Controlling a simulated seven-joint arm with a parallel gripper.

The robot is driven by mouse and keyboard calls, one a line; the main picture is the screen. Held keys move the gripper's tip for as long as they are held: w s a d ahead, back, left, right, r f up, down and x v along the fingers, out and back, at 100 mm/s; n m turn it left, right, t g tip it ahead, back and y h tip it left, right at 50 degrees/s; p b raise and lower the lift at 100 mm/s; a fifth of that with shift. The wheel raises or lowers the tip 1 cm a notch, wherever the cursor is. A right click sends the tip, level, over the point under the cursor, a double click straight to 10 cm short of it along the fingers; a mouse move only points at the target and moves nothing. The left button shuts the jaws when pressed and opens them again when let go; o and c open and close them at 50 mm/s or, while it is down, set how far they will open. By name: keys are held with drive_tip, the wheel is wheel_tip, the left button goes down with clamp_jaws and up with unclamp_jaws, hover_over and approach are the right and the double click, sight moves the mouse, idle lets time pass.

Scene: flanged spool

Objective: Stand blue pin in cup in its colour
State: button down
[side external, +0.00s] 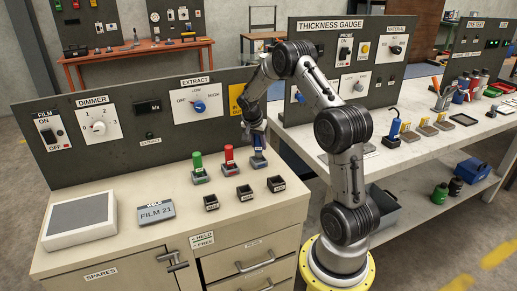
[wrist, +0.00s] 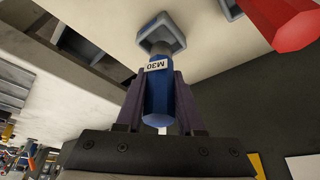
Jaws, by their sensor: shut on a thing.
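The blue pin (wrist: 158,95) has a white tag reading M30 and is held between the fingers of my gripper (wrist: 160,105). In the wrist view its far end points at a blue-grey square cup (wrist: 181,42) and overlaps the cup's near edge. I cannot tell whether the end is inside the cup or just above it. In the side view the blue pin (side external: 258,142) is roughly upright over the same cup (side external: 259,162), at the right of the back row, with my gripper (side external: 256,128) around its upper part.
A red pin (side external: 229,154) and a green pin (side external: 197,160) stand in cups to the left. Three dark square cups (side external: 211,203) (side external: 244,193) (side external: 276,184) form the front row. A dark panel (side external: 150,125) rises behind.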

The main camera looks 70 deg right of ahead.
drive_tip(key=shift+f, duration=1)
drive_tip(key=shift+f, duration=0.35)
drive_tip(key=c, duration=0.5)
unclamp_jaws()
